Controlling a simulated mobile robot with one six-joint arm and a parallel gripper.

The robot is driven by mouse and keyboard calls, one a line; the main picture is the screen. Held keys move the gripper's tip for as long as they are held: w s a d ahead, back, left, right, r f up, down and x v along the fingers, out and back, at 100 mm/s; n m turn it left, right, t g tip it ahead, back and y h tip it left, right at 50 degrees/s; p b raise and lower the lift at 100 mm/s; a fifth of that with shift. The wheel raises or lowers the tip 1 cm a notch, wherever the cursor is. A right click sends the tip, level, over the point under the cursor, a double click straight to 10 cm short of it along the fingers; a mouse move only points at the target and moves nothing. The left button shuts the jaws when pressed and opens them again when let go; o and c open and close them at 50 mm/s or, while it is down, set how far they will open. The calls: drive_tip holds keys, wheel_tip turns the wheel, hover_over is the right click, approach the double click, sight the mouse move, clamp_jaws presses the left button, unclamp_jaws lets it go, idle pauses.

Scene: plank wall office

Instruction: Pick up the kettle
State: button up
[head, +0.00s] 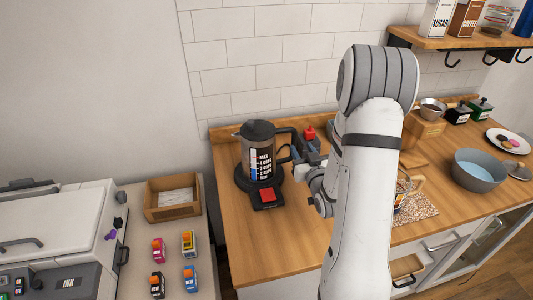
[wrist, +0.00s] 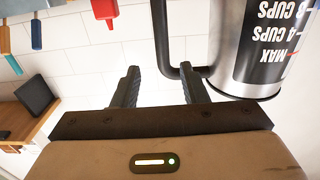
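The kettle (head: 257,152) is grey metal with a black lid, black handle and cup markings. It stands upright on its black base (head: 262,186) with a red switch, at the left of the wooden counter. My gripper (head: 297,157) is just right of the kettle, on its handle side. In the wrist view the kettle (wrist: 262,45) appears upside down at the upper right. The handle (wrist: 160,35) shows beyond and between the tips of my open gripper (wrist: 160,80). The right fingertip overlaps the handle's bend in the picture; I cannot tell whether they touch.
A red-topped item (head: 309,133) stands behind my gripper. A grey bowl (head: 478,168) and a white plate (head: 508,141) are on the right. A wooden shelf (head: 460,41) hangs at upper right. A mug (head: 404,195) is partly hidden by my arm. Counter in front of the base is clear.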

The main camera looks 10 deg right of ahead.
sight(295, 138)
drive_tip(key=w+p, duration=0.1)
drive_tip(key=w, duration=0.2)
drive_tip(key=w+p, duration=0.2)
drive_tip(key=w, duration=0.1)
drive_tip(key=shift+w+a+r, duration=0.15)
drive_tip(key=shift+w+a, duration=0.05)
drive_tip(key=shift+w, duration=0.5)
clamp_jaws()
idle(0.7)
